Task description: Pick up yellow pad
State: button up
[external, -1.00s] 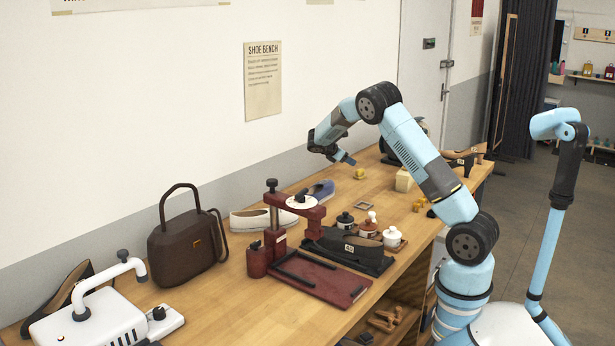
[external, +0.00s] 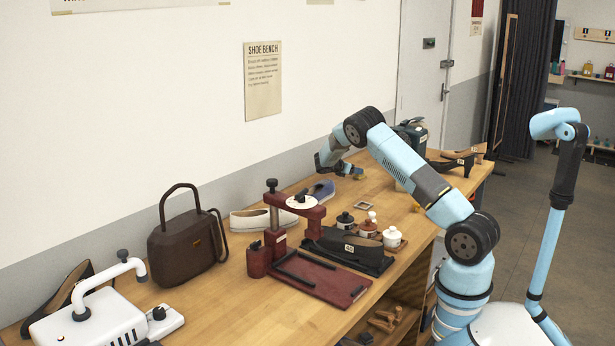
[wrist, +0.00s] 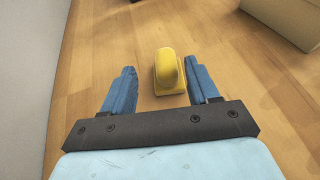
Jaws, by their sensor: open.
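The yellow pad (wrist: 168,80) has a rounded grip on a small square base and rests on the wooden bench. In the wrist view it appears between the fingertips, a little nearer the right finger, with gaps on both sides. My gripper (wrist: 163,72) is open and holds nothing. In the external view my gripper (external: 344,168) is low over the far side of the bench near the wall, right beside the pad (external: 359,171). I cannot tell whether the fingers are fully down to the pad's height.
In the wrist view, a pale box (wrist: 285,20) stands at the upper right and the wall (wrist: 30,70) runs along the left. A small square frame (external: 364,206) lies nearer the front.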

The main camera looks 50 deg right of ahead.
jog(key=shift+s+x, duration=0.15)
jog(key=shift+x, duration=1.4)
jog(key=shift+s+x, duration=0.15)
jog(key=shift+x, duration=1.4)
jog(key=shift+a, duration=0.1)
jog(key=c, duration=0.9)
jog(key=shift+o, duration=0.2)
